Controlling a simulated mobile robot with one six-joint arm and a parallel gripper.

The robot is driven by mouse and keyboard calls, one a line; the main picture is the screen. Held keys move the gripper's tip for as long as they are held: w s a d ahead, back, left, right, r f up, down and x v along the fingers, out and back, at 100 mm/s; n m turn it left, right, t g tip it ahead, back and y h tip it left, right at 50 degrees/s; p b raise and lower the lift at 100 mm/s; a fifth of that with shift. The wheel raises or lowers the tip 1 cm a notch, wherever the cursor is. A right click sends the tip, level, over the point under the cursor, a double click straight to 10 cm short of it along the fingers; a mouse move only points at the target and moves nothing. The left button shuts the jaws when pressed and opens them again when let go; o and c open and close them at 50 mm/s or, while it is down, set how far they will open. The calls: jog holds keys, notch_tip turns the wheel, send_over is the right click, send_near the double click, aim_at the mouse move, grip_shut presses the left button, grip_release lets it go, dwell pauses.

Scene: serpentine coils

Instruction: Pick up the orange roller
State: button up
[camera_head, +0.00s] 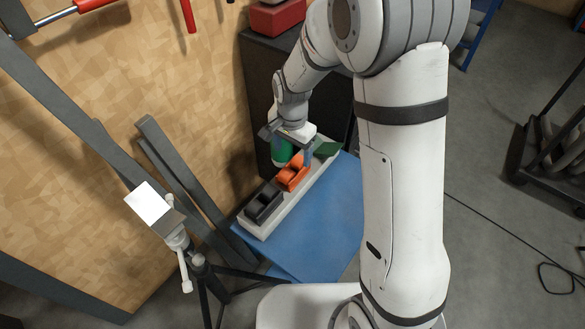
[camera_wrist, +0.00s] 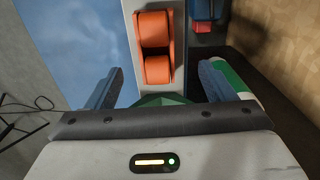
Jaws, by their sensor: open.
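The orange roller (camera_head: 292,173) sits in a pale tray (camera_head: 262,231) on the blue table, between a dark grey roller (camera_head: 264,203) and a green piece (camera_head: 327,149). In the wrist view the orange roller (camera_wrist: 155,48) shows as two rounded orange parts, ahead of my gripper and between the lines of its two fingers. My gripper (camera_wrist: 160,85) is open with nothing between its fingers. In the head view my gripper (camera_head: 290,150) is over the tray near the green piece, close to the orange roller. Part of the green piece (camera_wrist: 160,100) is hidden behind my gripper body.
The blue table top (camera_head: 320,215) is clear to the right of the tray. A green and white cylinder (camera_head: 281,150) stands behind the tray. A tripod with a white panel (camera_head: 150,204) and grey beams (camera_head: 190,180) stand to the left. A dark cabinet (camera_head: 262,80) is behind.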

aim_at(293, 169)
jog(key=shift+a+f, duration=0.15)
jog(key=shift+f, duration=0.35)
jog(key=f, duration=0.7)
jog(key=shift+s+d+f+p, duration=0.1)
jog(key=shift+d+p, duration=0.2)
jog(key=shift+p, duration=0.05)
jog(key=c, duration=1.5)
